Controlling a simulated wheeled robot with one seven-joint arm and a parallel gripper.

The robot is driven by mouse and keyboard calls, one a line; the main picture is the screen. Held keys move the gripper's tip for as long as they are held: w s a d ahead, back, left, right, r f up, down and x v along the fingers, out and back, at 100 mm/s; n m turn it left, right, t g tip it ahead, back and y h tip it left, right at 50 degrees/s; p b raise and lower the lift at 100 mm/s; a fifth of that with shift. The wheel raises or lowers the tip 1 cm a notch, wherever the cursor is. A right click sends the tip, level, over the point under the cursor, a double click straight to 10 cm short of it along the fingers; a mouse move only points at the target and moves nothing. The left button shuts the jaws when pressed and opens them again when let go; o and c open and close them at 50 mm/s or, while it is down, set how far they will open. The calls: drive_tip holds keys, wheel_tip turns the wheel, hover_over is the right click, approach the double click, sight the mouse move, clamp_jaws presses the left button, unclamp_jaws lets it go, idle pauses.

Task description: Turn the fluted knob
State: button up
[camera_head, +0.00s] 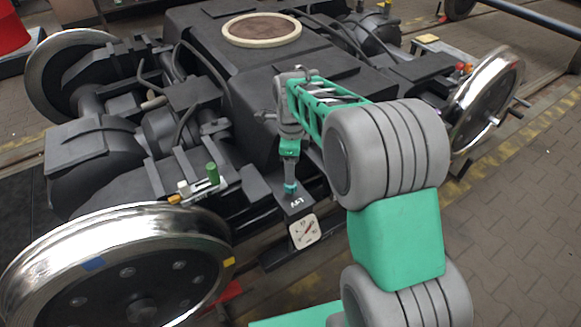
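My gripper (290,178) points down at a dark box (296,203) on the near side of the bogie. A small teal piece, apparently the fluted knob (291,188), shows right at my fingertips, just above the box's top. It is too small to make out flutes, and my gripper hides most of it. I cannot tell whether the fingers are closed on it or only around it. Below, the box carries a white square dial (303,231) with a red needle pointing to the upper right.
Shiny wheels (120,268) flank the bogie at left and right (487,100). Paved floor (520,220) is clear at right.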

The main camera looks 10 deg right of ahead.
drive_tip(key=shift+w+f+m, duration=0.4)
drive_tip(key=shift+w+m, duration=0.2)
drive_tip(key=shift+m, duration=0.3)
wheel_tip(320, 180, down, 7)
drive_tip(key=shift+d+f+b, duration=0.1)
drive_tip(key=shift+b, duration=1.1)
drive_tip(key=shift+c, duration=0.5)
clamp_jaws()
